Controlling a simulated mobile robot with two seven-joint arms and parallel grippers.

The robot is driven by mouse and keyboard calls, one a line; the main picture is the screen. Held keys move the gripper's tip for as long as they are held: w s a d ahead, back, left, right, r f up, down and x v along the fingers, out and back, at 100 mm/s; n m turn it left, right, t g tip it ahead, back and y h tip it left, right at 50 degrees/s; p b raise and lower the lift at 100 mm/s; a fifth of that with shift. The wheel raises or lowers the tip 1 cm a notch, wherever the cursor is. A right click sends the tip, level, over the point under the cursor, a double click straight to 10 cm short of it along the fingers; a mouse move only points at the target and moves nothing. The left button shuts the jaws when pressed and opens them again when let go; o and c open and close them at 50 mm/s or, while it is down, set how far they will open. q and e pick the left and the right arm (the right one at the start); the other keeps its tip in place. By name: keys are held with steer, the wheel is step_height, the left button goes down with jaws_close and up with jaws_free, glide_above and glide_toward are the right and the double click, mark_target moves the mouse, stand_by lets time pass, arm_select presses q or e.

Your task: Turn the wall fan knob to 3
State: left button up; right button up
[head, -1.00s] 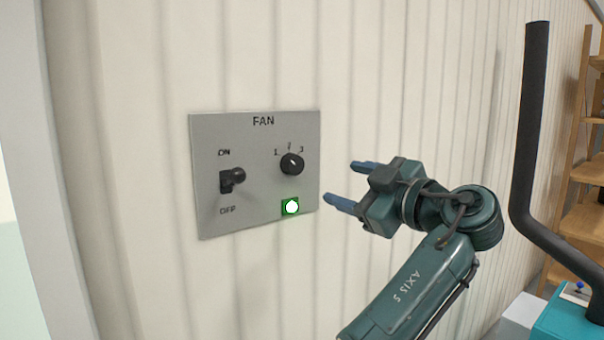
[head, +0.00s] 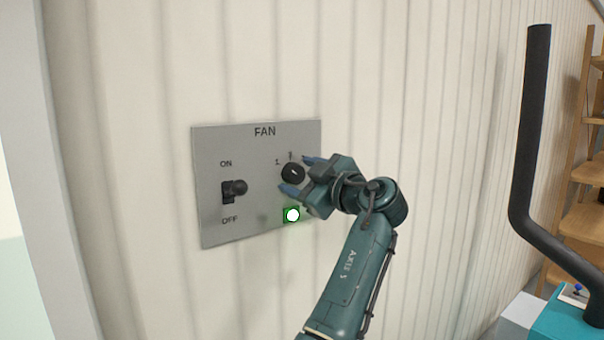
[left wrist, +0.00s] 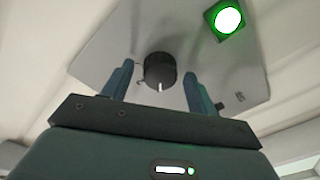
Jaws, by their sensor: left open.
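The black round fan knob (head: 293,173) sits on the right part of the grey FAN panel (head: 258,222) on the wall. A small white mark shows on it, but I cannot tell which number it points at. The 1 and 2 are in view; the 3 is hidden behind my gripper. My left gripper (head: 301,175) is open at the knob, one blue finger above right and one below. In the left wrist view, the knob (left wrist: 160,70) is between the fingers, with a gap on each side. My right gripper is not in view.
A black toggle switch (head: 234,189) marked ON and OFF is left of the knob. A lit green lamp (head: 292,215) is just below the knob, close to the lower finger. A wooden shelf (head: 585,190) stands far right. The ribbed wall around the panel is bare.

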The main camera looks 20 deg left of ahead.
arm_select(q)
steer(key=c, duration=1)
